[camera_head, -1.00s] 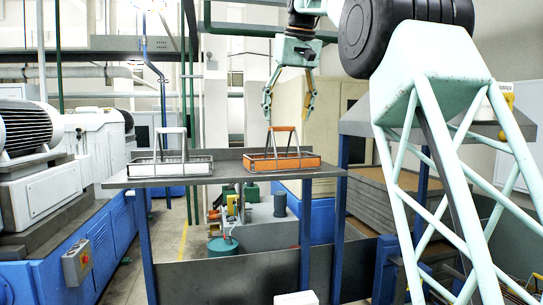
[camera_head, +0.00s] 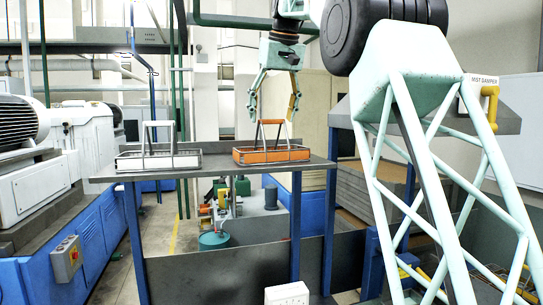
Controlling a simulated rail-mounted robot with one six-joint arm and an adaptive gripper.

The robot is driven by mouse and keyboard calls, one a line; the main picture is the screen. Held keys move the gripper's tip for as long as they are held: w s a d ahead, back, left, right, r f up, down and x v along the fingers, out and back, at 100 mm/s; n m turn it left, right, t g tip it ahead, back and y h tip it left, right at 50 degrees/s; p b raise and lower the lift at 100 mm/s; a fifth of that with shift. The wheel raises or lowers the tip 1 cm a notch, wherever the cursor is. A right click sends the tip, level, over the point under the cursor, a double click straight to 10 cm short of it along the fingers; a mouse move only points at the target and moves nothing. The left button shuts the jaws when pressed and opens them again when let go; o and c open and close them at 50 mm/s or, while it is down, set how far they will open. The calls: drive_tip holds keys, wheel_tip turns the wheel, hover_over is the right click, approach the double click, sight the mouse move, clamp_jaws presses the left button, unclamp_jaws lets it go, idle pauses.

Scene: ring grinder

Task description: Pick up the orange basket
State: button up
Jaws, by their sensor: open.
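The orange basket (camera_head: 265,157) stands upright on the right part of a grey raised table (camera_head: 222,172), with its handle arching up. My gripper (camera_head: 272,115) points down above the basket, its two fingers spread open. The fingertips are close to the top of the handle, one on each side of it in the picture; I cannot tell whether they touch it. The gripper holds nothing that I can see.
A white basket (camera_head: 158,160) of similar shape stands on the left part of the table. A blue machine with a grey motor (camera_head: 15,120) stands at the left. A grey panel (camera_head: 215,272) lies below the table.

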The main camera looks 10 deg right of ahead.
drive_tip(key=shift+x, duration=2.55)
drive_tip(key=shift+x, duration=2.6)
drive_tip(key=shift+w+d, duration=0.1)
drive_tip(key=shift+c, duration=0.4)
drive_tip(key=c, duration=0.8)
drive_tip(key=shift+c, duration=1.3)
drive_tip(key=shift+r, duration=0.25)
wheel_tip(320, 180, up, 10)
drive_tip(key=p, duration=0.1)
drive_tip(key=shift+f+p, duration=0.2)
drive_tip(key=shift+p, duration=0.2)
